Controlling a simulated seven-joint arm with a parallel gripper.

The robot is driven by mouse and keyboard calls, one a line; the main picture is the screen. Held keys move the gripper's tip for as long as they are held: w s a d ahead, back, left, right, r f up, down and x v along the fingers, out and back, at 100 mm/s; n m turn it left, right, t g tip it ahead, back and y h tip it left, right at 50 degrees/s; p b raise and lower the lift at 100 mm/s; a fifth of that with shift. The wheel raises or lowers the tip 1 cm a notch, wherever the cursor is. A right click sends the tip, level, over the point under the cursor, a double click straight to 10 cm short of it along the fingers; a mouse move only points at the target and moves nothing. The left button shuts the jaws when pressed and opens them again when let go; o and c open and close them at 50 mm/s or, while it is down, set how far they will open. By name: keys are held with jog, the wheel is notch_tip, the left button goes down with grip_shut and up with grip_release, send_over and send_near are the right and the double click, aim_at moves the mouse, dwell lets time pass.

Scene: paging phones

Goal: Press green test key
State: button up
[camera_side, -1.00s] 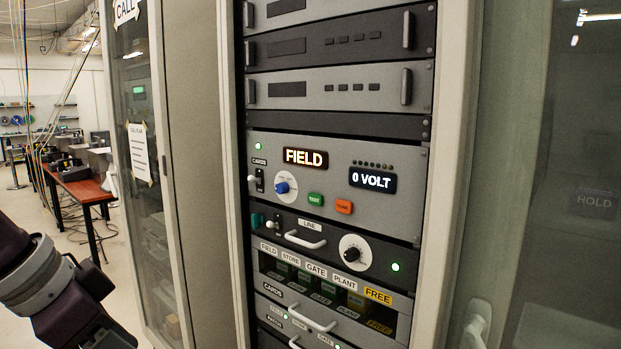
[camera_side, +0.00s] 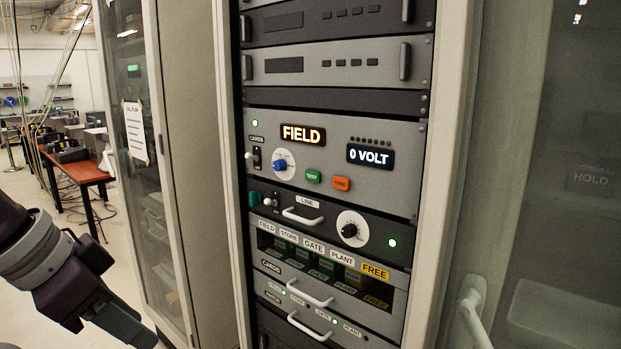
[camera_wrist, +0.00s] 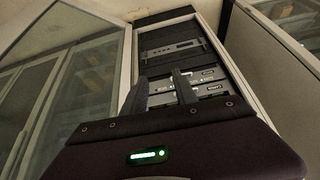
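The green test key (camera_side: 313,176) is a small key on the grey panel of the rack, left of an orange key (camera_side: 341,183) and right of a blue knob (camera_side: 280,165). A display above it reads FIELD (camera_side: 303,134) and another reads 0 VOLT (camera_side: 370,156). My gripper shows in the wrist view (camera_wrist: 160,88), its two dark fingers apart with nothing between them, pointing toward the rack. In the side view only my arm shows at the lower left, well away from the key. The green key cannot be made out in the wrist view.
Below the panel are a LINE unit with a white handle (camera_side: 302,216) and a black knob (camera_side: 349,230), then a card bay with labels. A glass cabinet door (camera_side: 140,150) stands left of the rack. A red-topped table (camera_side: 82,172) is farther left.

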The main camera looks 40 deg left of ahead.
jog(key=w+a+m, duration=0.1)
jog(key=w+a+r+m+t, duration=0.1)
jog(key=w+m, duration=0.1)
jog(key=w+a+r+m+y, duration=0.1)
jog(key=w, duration=0.1)
jog(key=shift+a+t, duration=0.1)
jog(key=shift+t, duration=0.2)
grip_shut()
jog(key=w+a+r+m+t, duration=0.2)
jog(key=w+m, duration=0.8)
jog(key=m, duration=0.6)
jog(key=w+a+r+m+t+h, duration=0.1)
jog(key=w+r+m+t, duration=0.4)
jog(key=w+m, duration=0.6)
notch_tip(320, 180, up, 2)
jog(key=a+m, duration=0.1)
jog(key=m, duration=0.3)
jog(key=shift+a+m, duration=0.15)
jog(key=shift+m, duration=0.25)
